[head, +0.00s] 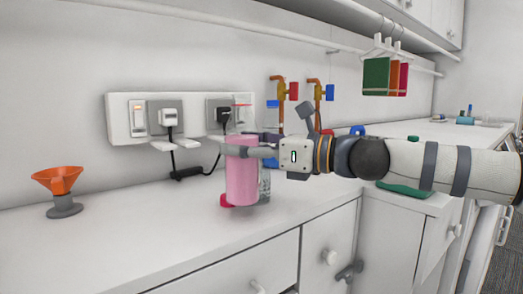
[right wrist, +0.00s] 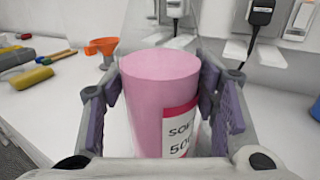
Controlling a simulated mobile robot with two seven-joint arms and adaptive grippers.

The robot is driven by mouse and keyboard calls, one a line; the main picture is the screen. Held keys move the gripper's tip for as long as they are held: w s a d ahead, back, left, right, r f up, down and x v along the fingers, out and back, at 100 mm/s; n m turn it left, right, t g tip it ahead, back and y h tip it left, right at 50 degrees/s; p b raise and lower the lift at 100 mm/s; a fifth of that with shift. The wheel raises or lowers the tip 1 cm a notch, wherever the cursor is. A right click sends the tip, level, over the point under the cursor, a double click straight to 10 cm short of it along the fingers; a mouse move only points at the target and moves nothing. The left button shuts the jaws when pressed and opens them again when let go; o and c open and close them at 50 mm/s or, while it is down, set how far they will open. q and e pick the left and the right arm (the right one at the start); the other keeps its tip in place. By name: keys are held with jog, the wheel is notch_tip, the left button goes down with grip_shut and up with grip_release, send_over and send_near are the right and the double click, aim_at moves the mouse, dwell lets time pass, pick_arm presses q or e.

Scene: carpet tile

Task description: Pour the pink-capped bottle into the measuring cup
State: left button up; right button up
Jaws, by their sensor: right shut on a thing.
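In the right wrist view the bottle (right wrist: 160,95) shows a white and red label, partly cut off. My right gripper (head: 243,151) is shut around the bottle's upper body, coming from the right. My left gripper is not in view.
An orange funnel (head: 58,181) on a grey stand is at the left. Wall sockets (head: 150,117) with a black plug and cable are behind. Copper taps (head: 281,95) stand behind the gripper. A green item (head: 404,190) lies right. The left counter is largely clear.

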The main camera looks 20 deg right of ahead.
aim_at(236, 166)
jog(key=shift+s+a+r+m+p, duration=0.15)
jog(key=shift+s+r+m+p, duration=0.15)
jog(key=shift+r+m, duration=0.15)
jog(key=shift+a+r+m+p, duration=0.1)
jog(key=shift+r+m+p, duration=0.25)
jog(key=shift+m, duration=0.3)
jog(key=shift+m+p, duration=0.3)
jog(key=shift+m, duration=1.6)
jog(key=shift+s+a+f+m, duration=0.1)
jog(key=shift+f+m, duration=0.2)
jog(key=shift+m, duration=0.5)
jog(key=f+m, duration=0.1)
jog(key=m, duration=0.1)
jog(key=s+a+f+m, duration=0.1)
jog(key=m, duration=0.1)
jog(key=shift+s+a+f+g, duration=0.1)
jog(key=shift+s+f+g, duration=0.1)
jog(key=shift+g, duration=0.1)
jog(key=shift+s+m, duration=0.1)
jog(key=shift+m, duration=0.2)
jog(key=shift+s+a+f+m, duration=0.1)
jog(key=shift+a+f+m, duration=0.05)
jog(key=shift+f+m, duration=0.55)
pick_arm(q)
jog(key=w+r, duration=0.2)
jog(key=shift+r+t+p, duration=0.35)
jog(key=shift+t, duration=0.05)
pick_arm(e)
jog(key=shift+f+m, duration=0.1)
jog(key=shift+m, duration=0.5)
